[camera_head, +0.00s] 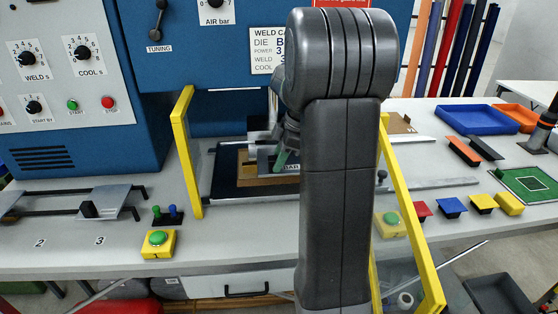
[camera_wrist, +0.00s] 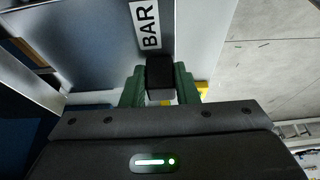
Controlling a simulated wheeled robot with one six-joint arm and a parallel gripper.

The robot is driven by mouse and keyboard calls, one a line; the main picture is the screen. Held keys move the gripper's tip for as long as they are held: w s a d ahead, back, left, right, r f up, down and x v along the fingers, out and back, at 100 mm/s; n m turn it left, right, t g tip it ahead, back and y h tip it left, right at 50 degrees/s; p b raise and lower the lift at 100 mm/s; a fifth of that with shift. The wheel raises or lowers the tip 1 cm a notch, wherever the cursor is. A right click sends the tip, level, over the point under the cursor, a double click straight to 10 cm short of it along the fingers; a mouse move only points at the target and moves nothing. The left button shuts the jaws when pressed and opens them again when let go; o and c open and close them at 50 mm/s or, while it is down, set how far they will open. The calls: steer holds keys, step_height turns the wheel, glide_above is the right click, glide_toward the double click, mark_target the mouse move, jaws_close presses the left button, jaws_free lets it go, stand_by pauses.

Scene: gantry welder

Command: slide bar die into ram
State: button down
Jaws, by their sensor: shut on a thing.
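The bar die (camera_wrist: 148,27) shows in the wrist view as a grey metal plate with a white BAR label and a black block handle. My gripper (camera_wrist: 160,88) has its green fingers shut on the black handle. In the head view, my gripper (camera_head: 282,158) reaches in between the yellow posts at the press. The label BAR (camera_head: 292,167) shows beside the green fingers, over a brown block (camera_head: 262,181). The ram is mostly hidden behind my arm, so I cannot tell how the die sits against it.
Yellow posts (camera_head: 186,150) and (camera_head: 404,200) flank the press opening, and my arm passes close to the right one. Green buttons (camera_head: 158,239) stand at the front. Coloured pieces (camera_head: 452,206), a green board (camera_head: 530,184) and a blue tray (camera_head: 478,119) lie on the right.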

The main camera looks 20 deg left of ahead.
steer(key=shift+w+a+p, duration=0.2)
steer(key=shift+w+a, duration=0.1)
steer(key=shift+w, duration=0.35)
steer(key=shift+w+a+p, duration=0.2)
steer(key=shift+w+a, duration=0.1)
steer(key=shift+w, duration=0.3)
steer(key=shift+f, duration=0.15)
stand_by(0.7)
steer(key=w+a+p, duration=0.4)
steer(key=w, duration=0.5)
steer(key=shift+w+a, duration=0.2)
steer(key=shift+a, duration=0.1)
steer(key=c, duration=1.3)
jaws_free()
steer(key=shift+c, duration=0.2)
steer(key=shift+o, duration=1.4)
steer(key=shift+s+d, duration=0.1)
steer(key=shift+s, duration=0.05)
